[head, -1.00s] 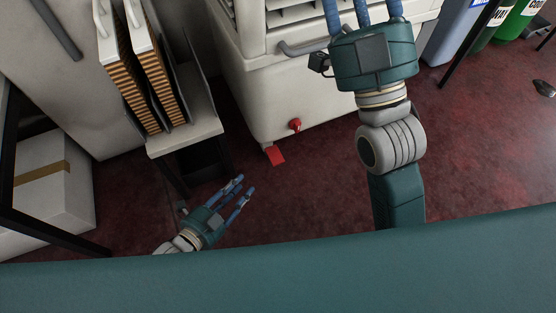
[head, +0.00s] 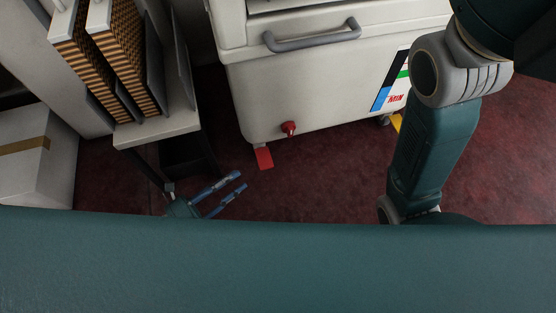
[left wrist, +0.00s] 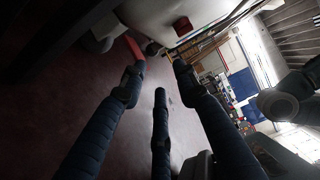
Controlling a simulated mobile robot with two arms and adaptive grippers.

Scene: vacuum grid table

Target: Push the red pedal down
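The red pedal (head: 264,158) is a small flat plate sticking out near the floor at the lower front left of the white cabinet (head: 330,90). It also shows as a red strip in the left wrist view (left wrist: 134,47), just beyond the left finger's tip. My left gripper (head: 240,181) is low, in front and slightly left of the pedal. Its blue fingers are spread, with nothing between them, and a gap to the pedal shows in the head view. Its palm is mostly hidden behind my teal body. My right gripper's fingers are out of view; my right arm shows at the right.
A red knob (head: 289,128) sits on the cabinet above the pedal, and a grey handle (head: 312,36) is higher up. A small stand (head: 160,130) with filter-like panels is close to the left gripper. A white box (head: 35,160) lies left. Dark red floor to the right is clear.

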